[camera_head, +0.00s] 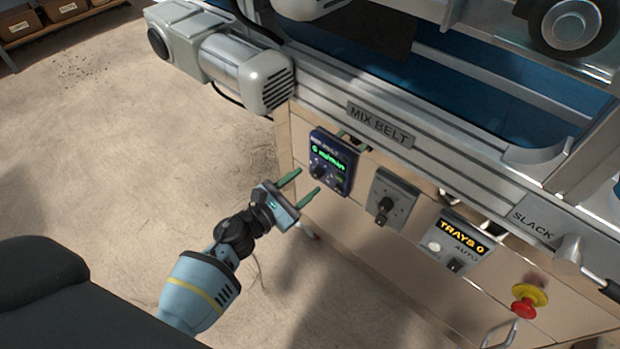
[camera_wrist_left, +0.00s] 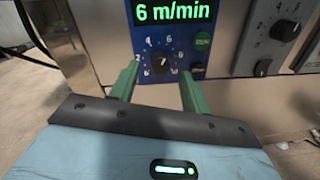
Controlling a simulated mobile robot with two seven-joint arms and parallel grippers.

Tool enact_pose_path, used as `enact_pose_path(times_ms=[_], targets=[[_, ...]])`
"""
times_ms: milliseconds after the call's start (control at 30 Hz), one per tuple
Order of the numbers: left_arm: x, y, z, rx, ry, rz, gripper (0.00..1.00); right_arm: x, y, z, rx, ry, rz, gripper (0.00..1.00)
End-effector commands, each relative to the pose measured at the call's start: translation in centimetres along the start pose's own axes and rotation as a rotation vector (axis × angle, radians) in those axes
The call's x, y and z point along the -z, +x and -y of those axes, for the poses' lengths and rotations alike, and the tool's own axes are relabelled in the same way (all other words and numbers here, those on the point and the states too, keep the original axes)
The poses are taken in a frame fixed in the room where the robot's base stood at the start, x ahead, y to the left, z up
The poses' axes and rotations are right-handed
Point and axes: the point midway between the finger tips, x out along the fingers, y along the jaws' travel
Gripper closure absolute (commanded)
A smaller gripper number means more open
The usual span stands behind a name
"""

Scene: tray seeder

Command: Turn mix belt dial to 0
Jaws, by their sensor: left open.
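The mix belt control box (camera_head: 331,162) is a blue panel below the MIX BELT label (camera_head: 379,123). In the left wrist view its green display (camera_wrist_left: 172,11) reads 6 m/min. The black dial (camera_wrist_left: 159,63) sits below the display inside a ring of numbers; its exact setting is hard to read. My left gripper (camera_head: 309,182) is open, its two green fingers pointing at the box from the lower left. In the left wrist view the dial lies between and beyond the fingertips, with nothing held. My right gripper is not in view.
A grey box with a black knob (camera_head: 385,206) is just right of the blue panel. Further right are the TRAYS 0 box (camera_head: 461,238) and a red emergency button (camera_head: 524,307). A motor (camera_head: 248,76) juts out above left. Open floor lies to the left.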

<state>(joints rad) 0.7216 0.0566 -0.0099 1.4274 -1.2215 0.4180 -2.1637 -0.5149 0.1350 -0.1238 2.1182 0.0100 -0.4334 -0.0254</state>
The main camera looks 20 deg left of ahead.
Motion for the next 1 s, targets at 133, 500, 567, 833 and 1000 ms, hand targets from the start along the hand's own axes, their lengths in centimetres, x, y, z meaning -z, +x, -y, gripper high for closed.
enact_pose_path(times_ms=[133, 500, 567, 833, 1000], targets=[[0.1, 1.8, 0.0, 0.0, -0.002, 0.0, 0.53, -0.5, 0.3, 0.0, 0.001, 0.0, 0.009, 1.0], [0.0, 2.7, 0.0, 0.0, -0.001, -0.001, 0.53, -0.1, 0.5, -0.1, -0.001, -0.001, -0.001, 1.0], [0.0, 2.7, 0.0, 0.0, -0.002, -0.001, 0.53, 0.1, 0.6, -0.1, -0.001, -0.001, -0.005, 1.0], [0.0, 2.7, 0.0, 0.0, -0.002, -0.001, 0.88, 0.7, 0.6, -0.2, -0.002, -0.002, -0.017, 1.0], [0.1, 2.7, 0.1, 0.0, -0.003, -0.001, 0.98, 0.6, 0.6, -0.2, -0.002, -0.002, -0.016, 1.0]])
